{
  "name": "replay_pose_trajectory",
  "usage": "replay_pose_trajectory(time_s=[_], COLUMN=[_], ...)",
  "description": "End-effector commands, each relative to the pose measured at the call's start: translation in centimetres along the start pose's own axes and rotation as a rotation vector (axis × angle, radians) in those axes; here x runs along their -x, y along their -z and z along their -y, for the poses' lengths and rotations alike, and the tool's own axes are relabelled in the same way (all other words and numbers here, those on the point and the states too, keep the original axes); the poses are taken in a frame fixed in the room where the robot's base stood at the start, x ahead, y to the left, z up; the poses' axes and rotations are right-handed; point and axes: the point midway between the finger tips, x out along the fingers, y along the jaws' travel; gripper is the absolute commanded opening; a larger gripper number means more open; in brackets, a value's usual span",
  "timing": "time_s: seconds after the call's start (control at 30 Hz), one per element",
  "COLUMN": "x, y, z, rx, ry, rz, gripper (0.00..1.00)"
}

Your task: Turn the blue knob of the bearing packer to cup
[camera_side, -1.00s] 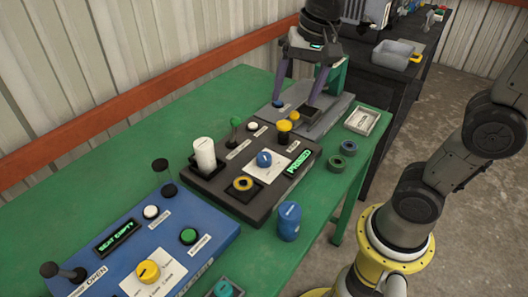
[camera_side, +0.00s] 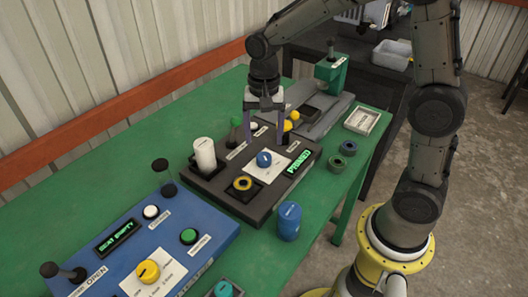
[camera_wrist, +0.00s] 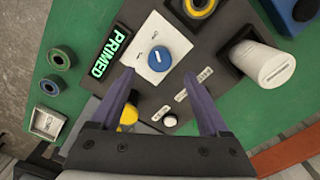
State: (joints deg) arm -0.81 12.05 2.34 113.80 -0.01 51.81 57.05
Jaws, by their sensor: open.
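The bearing packer (camera_side: 222,190) is a dark box on the green table, with a lit green display reading PRIMED (camera_side: 300,162). Its blue knob (camera_side: 264,158) stands on a white label plate (camera_side: 281,164) and carries a pale pointer bar; the lettering around it is too small to read. The knob also shows in the wrist view (camera_wrist: 159,58), just beyond the fingertips. My gripper (camera_side: 264,138) points down over the packer, open and empty. In the wrist view its fingers (camera_wrist: 159,78) are spread wide, apart from the knob.
A blue console (camera_side: 135,225) stands nearer left, a blue canister (camera_side: 289,220) in front, and a grey fixture (camera_side: 325,112) behind.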

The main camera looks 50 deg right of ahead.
Motion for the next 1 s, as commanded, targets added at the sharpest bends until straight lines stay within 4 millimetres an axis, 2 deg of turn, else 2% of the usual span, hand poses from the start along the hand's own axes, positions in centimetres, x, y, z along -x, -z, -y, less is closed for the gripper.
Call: replay_pose_trajectory(time_s=[0.1, 0.33, 0.5, 0.77, 1.0], x=[-2.4, -5.2, -6.0, -6.1, -6.0], y=[-0.1, 0.0, 0.0, 0.0, 0.0], z=[-0.1, -0.1, -0.1, 0.0, 0.0], rx=[0.0, 0.0, 0.0, 0.0, 0.0], ry=[-0.004, -0.002, -0.001, 0.0, 0.0], rz=[0.003, 0.001, 0.0, 0.0, 0.0], gripper=[0.79, 0.79, 0.79, 0.79, 0.36])
